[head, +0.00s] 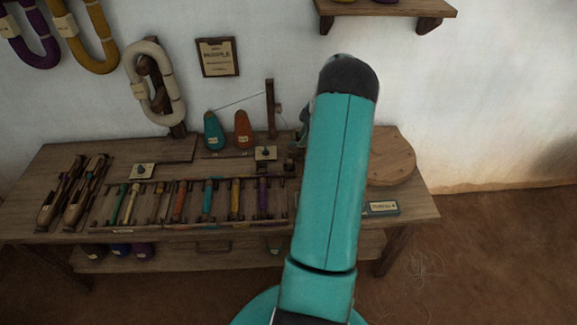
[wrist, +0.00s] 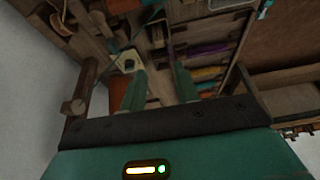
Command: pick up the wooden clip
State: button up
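I cannot pick out the wooden clip for certain in either view. My gripper (wrist: 159,72) shows in the wrist view as two green fingers with a clear gap between them. Nothing shows held between the fingers. The gripper is over the wooden workbench (head: 215,232), near a cream plate (wrist: 127,62) that lies just beyond the left finger. In the head view my teal arm covers the right part of the bench and hides most of the gripper and whatever is behind it.
A rack of coloured bobbins (head: 208,200) lies along the bench, with shuttles (head: 62,195) at its left. Teal and orange cones (head: 242,130) and a wooden post (head: 270,108) stand at the back. A round wooden board (head: 393,162) and a label (head: 383,208) are at right.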

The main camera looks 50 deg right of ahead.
aim_at(290, 160)
jog(key=x, duration=1.4)
jog(key=shift+d+f, duration=0.1)
jog(key=shift+d, duration=0.1)
grip_shut()
